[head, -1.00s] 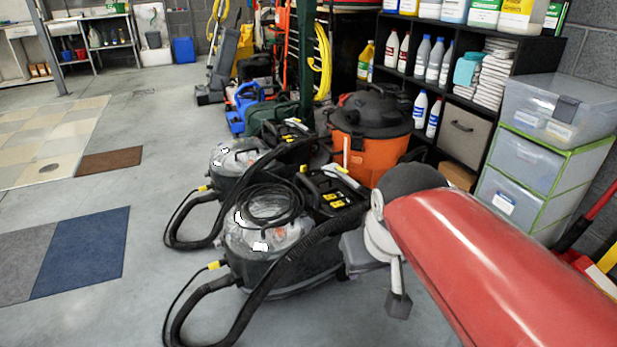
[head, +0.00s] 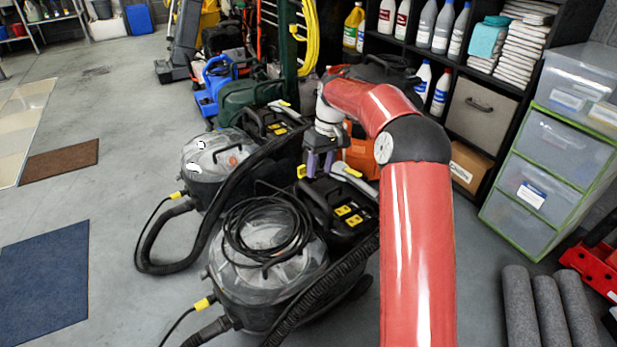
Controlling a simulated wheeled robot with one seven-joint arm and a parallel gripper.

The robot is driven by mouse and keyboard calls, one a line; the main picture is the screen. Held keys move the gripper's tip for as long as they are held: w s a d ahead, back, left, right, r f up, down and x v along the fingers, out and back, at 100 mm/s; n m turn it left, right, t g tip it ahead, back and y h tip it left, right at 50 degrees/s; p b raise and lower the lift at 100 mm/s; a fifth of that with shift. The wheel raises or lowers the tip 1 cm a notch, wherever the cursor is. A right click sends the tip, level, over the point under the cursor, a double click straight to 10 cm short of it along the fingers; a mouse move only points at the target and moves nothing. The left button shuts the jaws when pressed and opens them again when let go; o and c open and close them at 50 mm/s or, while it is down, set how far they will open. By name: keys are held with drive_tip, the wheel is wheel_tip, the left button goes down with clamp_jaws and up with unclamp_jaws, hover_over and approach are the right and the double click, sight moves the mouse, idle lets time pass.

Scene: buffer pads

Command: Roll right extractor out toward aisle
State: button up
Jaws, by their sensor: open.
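Two carpet extractors with clear domed tanks and black bodies stand side by side on the floor. The right extractor (head: 268,255) is the nearer one, with a coiled black cable on its dome and a black box with yellow labels at its back. The left extractor (head: 215,160) stands just beyond it. My gripper (head: 322,170) is open, pointing down at the rear of the right extractor's black box, near a grey bar with a yellow mark. I cannot tell whether it touches anything. My arm hides part of the area behind the extractor.
An orange and black vacuum (head: 360,155) stands behind my gripper, partly hidden. Black shelving (head: 495,80), clear drawers (head: 545,165) and grey rolls (head: 545,305) lie to the right. Open concrete floor (head: 120,215) and a blue mat (head: 42,285) lie to the left.

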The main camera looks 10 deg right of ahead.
sight(315, 191)
drive_tip(key=f, duration=0.5)
drive_tip(key=a+f+b, duration=0.1)
drive_tip(key=f, duration=0.2)
drive_tip(key=shift+a+f, duration=0.1)
drive_tip(key=shift+c, duration=0.2)
clamp_jaws()
